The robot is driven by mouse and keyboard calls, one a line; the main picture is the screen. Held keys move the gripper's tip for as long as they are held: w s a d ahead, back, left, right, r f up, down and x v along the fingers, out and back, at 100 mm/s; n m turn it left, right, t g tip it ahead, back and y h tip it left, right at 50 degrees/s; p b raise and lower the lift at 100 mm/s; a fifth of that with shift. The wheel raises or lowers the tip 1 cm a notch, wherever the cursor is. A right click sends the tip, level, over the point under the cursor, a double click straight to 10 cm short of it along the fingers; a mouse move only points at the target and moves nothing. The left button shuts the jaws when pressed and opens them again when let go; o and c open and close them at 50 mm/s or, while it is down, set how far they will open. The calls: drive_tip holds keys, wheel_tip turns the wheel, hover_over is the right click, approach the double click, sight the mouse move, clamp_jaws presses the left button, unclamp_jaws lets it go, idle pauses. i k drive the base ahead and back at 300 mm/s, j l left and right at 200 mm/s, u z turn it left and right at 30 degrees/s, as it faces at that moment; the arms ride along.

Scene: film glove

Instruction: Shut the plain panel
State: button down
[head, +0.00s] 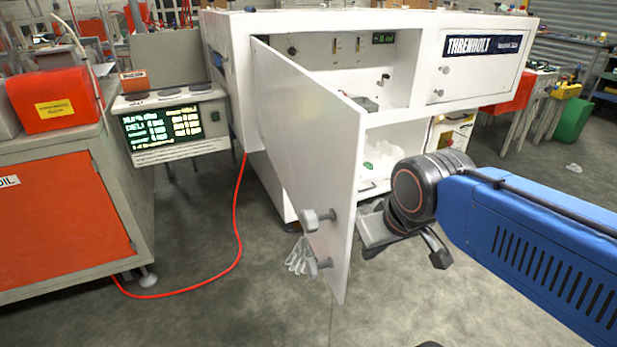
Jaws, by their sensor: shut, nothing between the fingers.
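The plain panel (308,140) is a tall white door on the white cabinet (242,85). It stands open, swung out from its left edge towards me, with two grey knobs (312,220) near its free edge. Inside the opening, a pale translucent item (382,155) sits on a lower shelf. My gripper (388,235) is shut and empty, just right of the panel's free edge, in front of the opening. A small gap shows between them in the picture. The fingertips are hard to make out, and contact is not clear.
A labelled panel (480,62) at the cabinet's upper right is shut. A pale glove (299,258) lies on the floor by the open panel. A red cable (238,225) runs along the floor.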

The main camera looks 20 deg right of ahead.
sight(312, 135)
drive_tip(key=j+z, duration=0.3)
drive_tip(key=k+j+z, duration=0.15)
drive_tip(key=j+z, duration=0.15)
drive_tip(key=j, duration=0.2)
drive_tip(key=k+j+z, duration=0.15)
drive_tip(key=j+z, duration=0.2)
drive_tip(key=k+j+u, duration=0.25)
drive_tip(key=i+l+u, duration=0.15)
drive_tip(key=u, duration=0.3)
drive_tip(key=i+l+u, duration=0.1)
drive_tip(key=l+u, duration=0.3)
drive_tip(key=j, duration=0.1)
